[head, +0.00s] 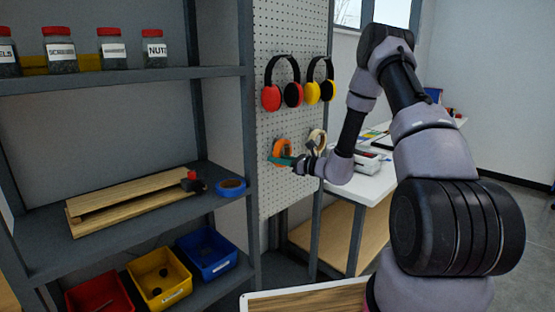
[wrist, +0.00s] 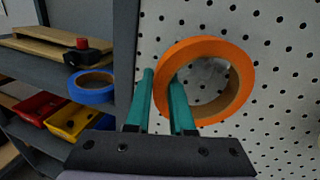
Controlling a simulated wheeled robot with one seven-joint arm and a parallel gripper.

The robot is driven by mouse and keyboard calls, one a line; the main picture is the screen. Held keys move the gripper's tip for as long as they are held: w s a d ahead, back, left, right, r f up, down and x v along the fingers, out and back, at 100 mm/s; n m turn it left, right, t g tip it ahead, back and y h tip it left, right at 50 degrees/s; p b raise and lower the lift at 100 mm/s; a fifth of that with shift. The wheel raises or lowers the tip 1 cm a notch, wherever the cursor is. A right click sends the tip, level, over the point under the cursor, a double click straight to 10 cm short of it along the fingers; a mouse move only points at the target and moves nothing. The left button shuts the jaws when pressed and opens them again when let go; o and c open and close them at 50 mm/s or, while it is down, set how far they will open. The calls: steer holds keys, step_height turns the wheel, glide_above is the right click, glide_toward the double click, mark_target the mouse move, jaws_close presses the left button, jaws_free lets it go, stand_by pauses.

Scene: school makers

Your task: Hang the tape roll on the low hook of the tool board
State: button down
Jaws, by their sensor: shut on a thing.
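An orange tape roll (wrist: 241,76) is held in my gripper (wrist: 162,82). One teal finger is outside the ring on its left, and the other reaches into the hole, so the left rim lies between them. In the head view the roll (head: 287,147) is upright, close in front of the white pegboard tool board (head: 270,205), below the red ear muffs. My gripper (head: 284,160) reaches it from the right. I cannot make out the low hook, nor whether the roll touches it or the board.
Red ear muffs (head: 271,97) and yellow ear muffs (head: 312,93) hang above. A cream roll (head: 317,141) is at the board just right of the orange one. A shelf on the left holds a blue tape roll (head: 231,187), boards, jars and bins. A white table (head: 375,185) stands right.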

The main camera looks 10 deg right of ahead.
stand_by(0.4)
steer(key=c, duration=0.7)
jaws_free()
steer(key=v, duration=1.1)
steer(key=s+a+r+n+g+h, duration=0.1)
steer(key=s+a+r+n+g, duration=0.35)
steer(key=s+r+n, duration=0.3)
steer(key=s+a+r+n+g+h, duration=0.1)
steer(key=s+a+r+n+g, duration=0.3)
steer(key=s+r+n+g, duration=0.3)
steer(key=s+d+r+n+t+h, duration=0.3)
steer(key=s+d+r+h, duration=0.1)
steer(key=s, duration=0.4)
steer(key=s+d+r+n+t+h, duration=0.3)
steer(key=s+d+r+t+h, duration=0.1)
steer(key=s+d+r+h, duration=0.1)
step_height(320, 180, up, 3)
steer(key=s+h, duration=0.1)
steer(key=s, duration=0.1)
steer(key=shift+s+d, duration=0.3)
steer(key=shift+s, duration=0.1)
